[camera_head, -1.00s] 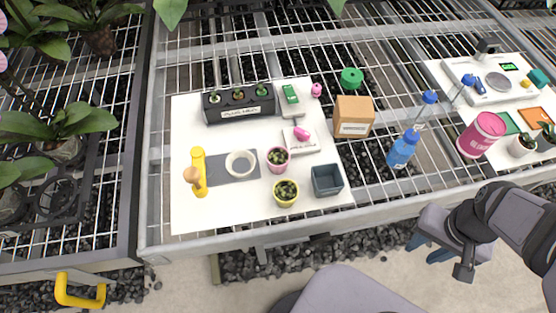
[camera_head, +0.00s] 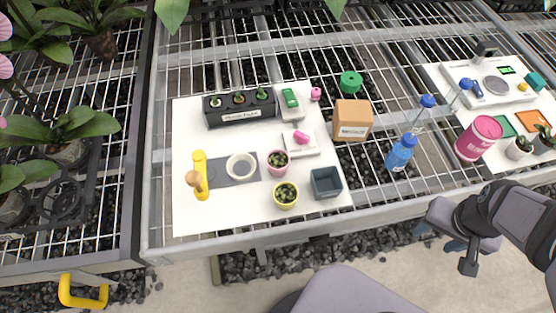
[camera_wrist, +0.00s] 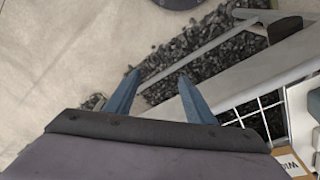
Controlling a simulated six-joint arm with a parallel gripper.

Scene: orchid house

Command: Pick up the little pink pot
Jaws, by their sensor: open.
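The little pink pot (camera_head: 278,163) stands upright on the white board, with a small green plant in it. A yellow pot (camera_head: 286,195) with a similar plant is just in front of it, and a white ring-shaped dish (camera_head: 241,166) is to its left. My gripper (camera_head: 436,240) is far to the right of the pot, beyond the bench's front edge. In the wrist view my gripper (camera_wrist: 160,88) has its two blue fingers apart with nothing between them. The pink pot is not in the wrist view.
A yellow bottle (camera_head: 200,175) stands left. The bench's metal edge (camera_head: 250,238) runs along the front.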

